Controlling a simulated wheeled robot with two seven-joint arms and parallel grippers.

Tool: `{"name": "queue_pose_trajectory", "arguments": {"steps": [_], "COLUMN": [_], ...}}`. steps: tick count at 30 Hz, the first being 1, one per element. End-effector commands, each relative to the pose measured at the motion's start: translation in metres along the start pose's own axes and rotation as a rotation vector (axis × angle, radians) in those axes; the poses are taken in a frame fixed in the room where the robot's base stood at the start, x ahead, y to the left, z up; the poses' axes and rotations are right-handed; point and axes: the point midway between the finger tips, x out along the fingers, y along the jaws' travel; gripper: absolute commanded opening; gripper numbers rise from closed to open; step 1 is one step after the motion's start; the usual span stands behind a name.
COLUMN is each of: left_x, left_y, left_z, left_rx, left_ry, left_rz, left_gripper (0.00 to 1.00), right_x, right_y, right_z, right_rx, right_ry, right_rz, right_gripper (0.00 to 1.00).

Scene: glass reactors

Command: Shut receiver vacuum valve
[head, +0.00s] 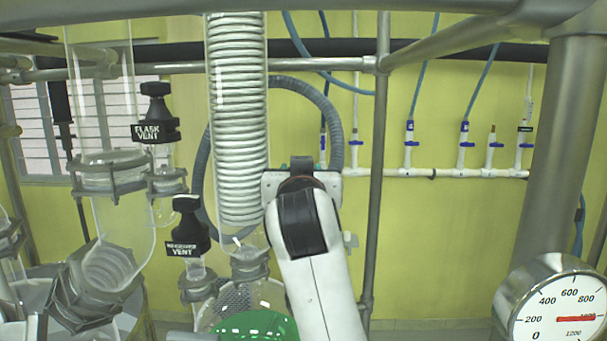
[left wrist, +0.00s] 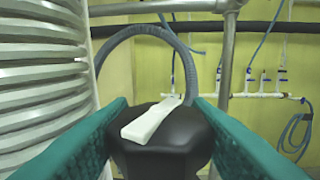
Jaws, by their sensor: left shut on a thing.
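A black valve knob (left wrist: 165,145) with a white pointer bar (left wrist: 152,120) on top is in the left wrist view. The bar runs diagonally, from the near left to the far right. My left gripper (head: 301,180) is shut on the knob, with a teal finger against each side in the left wrist view. In the head view my own wrist and arm hide the knob and most of the fingers. No label for this valve is readable. My right gripper is not in view.
A coiled glass condenser (head: 238,120) stands close left of my left gripper. Further left are black knobs labelled FLASK VENT (head: 157,110) and another VENT (head: 187,226). A metal post (head: 377,150) stands to the right, and a round gauge (head: 555,305) is at lower right.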

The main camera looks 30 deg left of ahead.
Motion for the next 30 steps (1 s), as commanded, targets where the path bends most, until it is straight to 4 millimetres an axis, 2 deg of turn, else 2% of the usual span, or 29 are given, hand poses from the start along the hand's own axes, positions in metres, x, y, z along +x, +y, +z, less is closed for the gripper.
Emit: {"name": "queue_pose_trajectory", "arguments": {"steps": [12, 16, 23, 24, 26, 30], "left_x": [-0.0009, -0.0012, -0.0012, -0.0012, -0.0013, -0.0014], "left_y": [-0.0025, -0.0034, -0.0039, -0.0040, -0.0041, -0.0042], "left_z": [-0.0030, -0.0031, -0.0039, -0.0038, -0.0035, -0.0024], "left_rx": [-0.020, -0.018, -0.017, -0.017, -0.017, -0.017], "left_ry": [0.011, 0.011, 0.013, 0.013, 0.012, 0.010], "left_rz": [-0.383, -0.443, -0.452, -0.452, -0.452, -0.451], "left_gripper": [0.25, 0.25, 0.25, 0.51, 0.60, 0.60], "right_x": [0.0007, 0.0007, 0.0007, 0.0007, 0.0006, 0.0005], "right_y": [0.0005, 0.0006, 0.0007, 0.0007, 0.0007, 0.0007], "right_z": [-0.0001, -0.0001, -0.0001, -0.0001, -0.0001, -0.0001], "right_rx": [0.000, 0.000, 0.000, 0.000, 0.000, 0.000], "right_ry": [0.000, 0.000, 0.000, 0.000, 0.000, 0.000], "right_rz": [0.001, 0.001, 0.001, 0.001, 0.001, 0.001], "right_gripper": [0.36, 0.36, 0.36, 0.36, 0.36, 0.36]}}
